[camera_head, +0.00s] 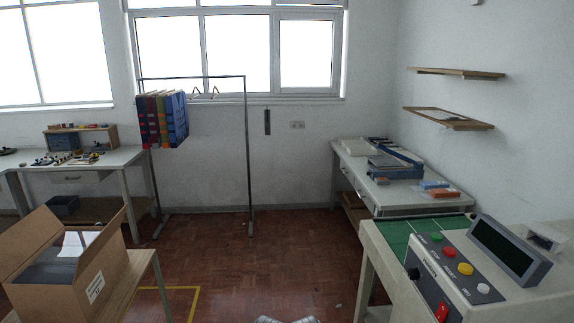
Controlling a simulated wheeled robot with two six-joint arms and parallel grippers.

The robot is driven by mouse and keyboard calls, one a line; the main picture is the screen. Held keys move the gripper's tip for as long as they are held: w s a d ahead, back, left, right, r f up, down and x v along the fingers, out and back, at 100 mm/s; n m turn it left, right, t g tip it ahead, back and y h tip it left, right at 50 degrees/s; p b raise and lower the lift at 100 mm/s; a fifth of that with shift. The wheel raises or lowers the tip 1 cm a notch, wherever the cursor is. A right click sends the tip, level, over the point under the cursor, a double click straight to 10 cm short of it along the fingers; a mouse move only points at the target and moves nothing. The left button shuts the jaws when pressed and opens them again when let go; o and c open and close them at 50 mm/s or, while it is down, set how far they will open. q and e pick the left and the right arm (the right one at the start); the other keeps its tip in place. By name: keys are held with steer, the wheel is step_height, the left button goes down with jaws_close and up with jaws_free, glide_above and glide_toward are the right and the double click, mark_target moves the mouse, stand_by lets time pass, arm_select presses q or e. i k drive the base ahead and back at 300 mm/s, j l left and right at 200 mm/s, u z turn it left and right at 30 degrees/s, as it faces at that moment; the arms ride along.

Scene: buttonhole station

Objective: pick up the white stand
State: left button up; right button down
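I cannot make out anything that is clearly a white stand in this view. A pale, flat white item (358,146) lies at the back of the right-hand table, too small to identify.
A control console (452,268) with coloured buttons and a dark screen (503,248) stands at front right beside a green mat (395,236). An open cardboard box (98,276) is at front left. A garment rack (249,160) stands behind. The middle floor (290,265) is clear.

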mark_target(545, 237)
steer(key=z, duration=1.6)
steer(key=u, duration=1.6)
steer(key=i, duration=4.3)
